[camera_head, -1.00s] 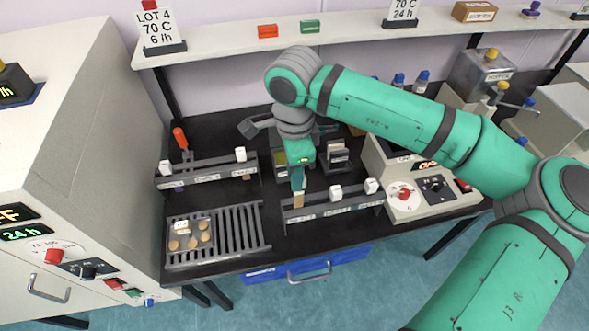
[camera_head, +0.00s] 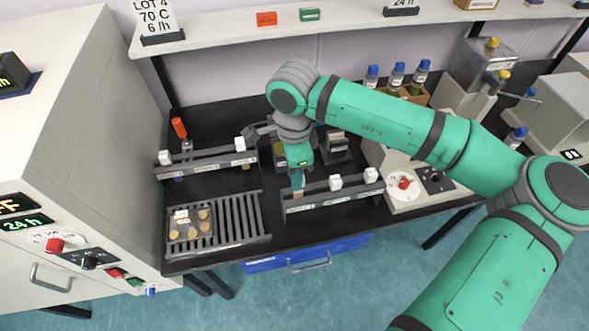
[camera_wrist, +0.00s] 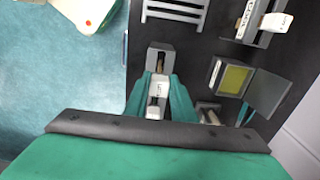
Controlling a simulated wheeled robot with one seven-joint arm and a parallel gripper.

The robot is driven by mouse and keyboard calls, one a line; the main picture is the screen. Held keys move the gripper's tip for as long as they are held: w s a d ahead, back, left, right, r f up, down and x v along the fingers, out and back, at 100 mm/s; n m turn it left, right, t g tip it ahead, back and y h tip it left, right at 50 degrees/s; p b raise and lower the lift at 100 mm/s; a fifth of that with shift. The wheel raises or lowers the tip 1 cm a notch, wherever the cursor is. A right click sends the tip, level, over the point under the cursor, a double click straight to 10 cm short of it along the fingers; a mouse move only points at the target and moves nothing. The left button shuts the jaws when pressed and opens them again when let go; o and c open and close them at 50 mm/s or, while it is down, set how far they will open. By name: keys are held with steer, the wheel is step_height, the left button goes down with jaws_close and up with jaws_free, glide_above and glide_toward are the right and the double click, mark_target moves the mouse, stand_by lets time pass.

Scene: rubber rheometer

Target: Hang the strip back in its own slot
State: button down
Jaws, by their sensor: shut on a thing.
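My gripper (camera_head: 298,182) is shut on a strip at the left end of the front hanging rack (camera_head: 321,202). The strip's tan part (camera_head: 298,194) shows just below my fingers in the head view, against the rack's top edge. In the wrist view my gripper (camera_wrist: 157,98) has its green fingers on both sides of a white tab (camera_wrist: 158,90), above the grey rack (camera_wrist: 160,58). The strip's lower part is hidden, so I cannot tell how deep it sits. Two white clips, a left one (camera_head: 335,182) and a right one (camera_head: 371,175), stand on this rack.
A second hanging rack (camera_head: 207,165) with white clips stands at the back left. A slatted tray (camera_head: 240,222) with tan discs lies in front of it. A grey instrument with a red knob (camera_head: 404,182) stands close on the right. An oven (camera_head: 70,150) is far left.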

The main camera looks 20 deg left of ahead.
steer(key=shift+f, duration=2.45)
steer(key=c, duration=1.4)
jaws_free()
steer(key=shift+r, duration=0.15)
steer(key=shift+r, duration=2.9)
